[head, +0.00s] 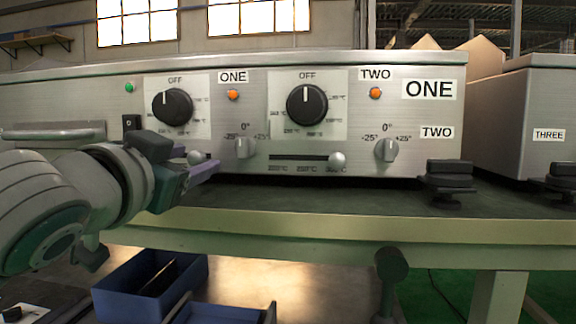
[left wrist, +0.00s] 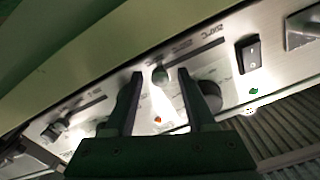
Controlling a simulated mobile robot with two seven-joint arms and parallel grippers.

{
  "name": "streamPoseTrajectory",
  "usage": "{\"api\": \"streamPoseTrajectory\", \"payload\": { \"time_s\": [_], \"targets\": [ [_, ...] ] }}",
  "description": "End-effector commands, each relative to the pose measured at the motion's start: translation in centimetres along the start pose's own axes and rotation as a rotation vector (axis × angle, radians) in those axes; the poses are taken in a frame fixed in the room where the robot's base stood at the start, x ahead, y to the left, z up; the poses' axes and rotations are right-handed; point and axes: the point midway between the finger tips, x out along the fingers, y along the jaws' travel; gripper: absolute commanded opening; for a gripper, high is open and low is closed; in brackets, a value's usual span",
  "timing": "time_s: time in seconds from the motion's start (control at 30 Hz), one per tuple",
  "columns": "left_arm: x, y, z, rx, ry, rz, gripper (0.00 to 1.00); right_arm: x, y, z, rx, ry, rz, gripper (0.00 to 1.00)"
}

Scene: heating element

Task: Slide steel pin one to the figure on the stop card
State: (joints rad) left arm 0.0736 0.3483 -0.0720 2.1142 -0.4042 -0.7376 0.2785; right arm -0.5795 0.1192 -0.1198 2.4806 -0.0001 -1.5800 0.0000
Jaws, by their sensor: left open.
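Steel pin one (head: 197,157) is a round pale knob under the left dial, on the front of the steel panel (head: 215,180). In the left wrist view the same pin (left wrist: 160,76) stands between my fingers, at the left end of its dark slot (left wrist: 196,42) in that picture. My left gripper (head: 190,170) is open at the pin, one finger on each side; contact cannot be told. In the head view it hides most of the slot and its scale. I cannot make out a readable stop card.
Steel pin two (head: 338,160) sits at the right end of its slot. Dials (head: 172,106) and small trim knobs (head: 386,149) stick out nearby. A dark clamp-like block (head: 450,182) stands at the panel's right. Blue bins (head: 150,285) lie below the bench edge (head: 330,225).

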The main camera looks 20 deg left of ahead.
Motion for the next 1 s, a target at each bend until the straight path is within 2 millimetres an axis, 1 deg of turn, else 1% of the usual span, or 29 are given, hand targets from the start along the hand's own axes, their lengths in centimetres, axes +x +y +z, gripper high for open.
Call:
{"api": "streamPoseTrajectory", "payload": {
  "time_s": [0.27, 0.37, 0.77, 0.8, 1.0],
  "targets": [
    [0.16, 0.01, -0.01, 0.000, -0.001, 0.001, 0.56, 0.04, -0.01, 0.02, 0.000, 0.000, 0.000, 0.50],
    [0.15, 0.01, 0.00, 0.000, -0.001, 0.001, 0.47, 0.04, -0.01, 0.02, 0.000, 0.000, 0.000, 0.50],
    [0.14, 0.01, 0.00, -0.001, -0.001, 0.001, 0.01, 0.05, -0.01, 0.04, 0.000, -0.001, 0.000, 0.50],
    [0.14, 0.01, 0.00, -0.001, -0.001, 0.001, 0.00, 0.05, -0.01, 0.04, 0.000, -0.001, 0.000, 0.50],
    [0.14, 0.02, 0.00, -0.001, -0.001, 0.001, 0.00, 0.06, -0.01, 0.05, 0.000, -0.001, 0.000, 0.50]
  ]
}}
